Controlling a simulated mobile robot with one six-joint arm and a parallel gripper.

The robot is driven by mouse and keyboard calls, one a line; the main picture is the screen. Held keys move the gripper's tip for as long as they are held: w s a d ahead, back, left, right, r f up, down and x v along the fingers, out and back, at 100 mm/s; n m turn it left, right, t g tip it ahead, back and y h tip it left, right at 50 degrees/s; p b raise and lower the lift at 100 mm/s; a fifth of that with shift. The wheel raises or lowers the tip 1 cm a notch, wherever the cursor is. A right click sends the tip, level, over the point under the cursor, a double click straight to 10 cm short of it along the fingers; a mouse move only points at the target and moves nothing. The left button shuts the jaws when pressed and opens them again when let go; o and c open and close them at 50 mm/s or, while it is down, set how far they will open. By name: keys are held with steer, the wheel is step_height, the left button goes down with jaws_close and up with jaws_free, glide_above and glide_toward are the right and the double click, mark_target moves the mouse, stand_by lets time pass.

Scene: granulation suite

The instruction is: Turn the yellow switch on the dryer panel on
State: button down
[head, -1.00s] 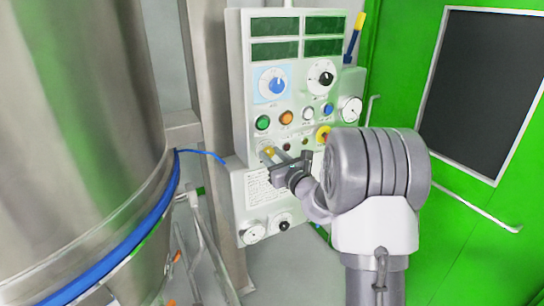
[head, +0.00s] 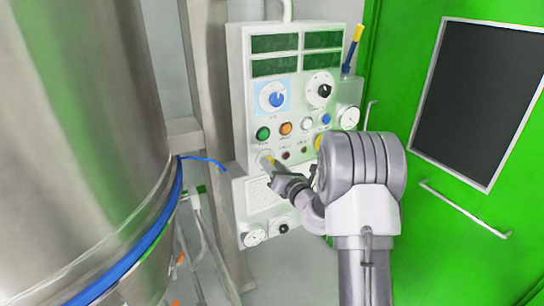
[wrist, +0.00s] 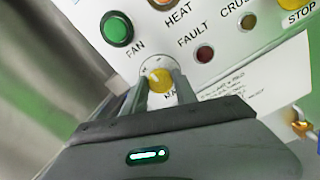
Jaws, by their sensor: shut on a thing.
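The dryer panel (head: 237,110) is a pale upright box with displays, knobs and buttons. The yellow switch (wrist: 159,80) is a small round knob on a white dial, low on the panel below the green FAN button (wrist: 117,28). My gripper (wrist: 158,88) is at the switch, with one finger on each side of the knob, shut on it. A pale pointer mark shows on the knob, up and to the left in the wrist view. In the head view my gripper (head: 268,166) covers most of the switch.
Right of the FAN button are an orange HEAT button (head: 286,128), a red FAULT lamp (wrist: 204,54) and a yellow STOP button (head: 319,141). A large steel vessel (head: 85,120) stands at left. A green door (head: 395,100) is at right.

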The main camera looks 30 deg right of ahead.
steer(key=m+p, duration=0.6)
steer(key=p, duration=0.1)
steer(key=shift+m, duration=0.4)
stand_by(0.3)
steer(key=c, duration=1)
jaws_free()
steer(key=shift+o, duration=0.2)
steer(key=s, duration=1.7)
steer(key=shift+s+d+p, duration=0.25)
steer(key=shift+d+p, duration=0.1)
steer(key=shift+p, duration=0.05)
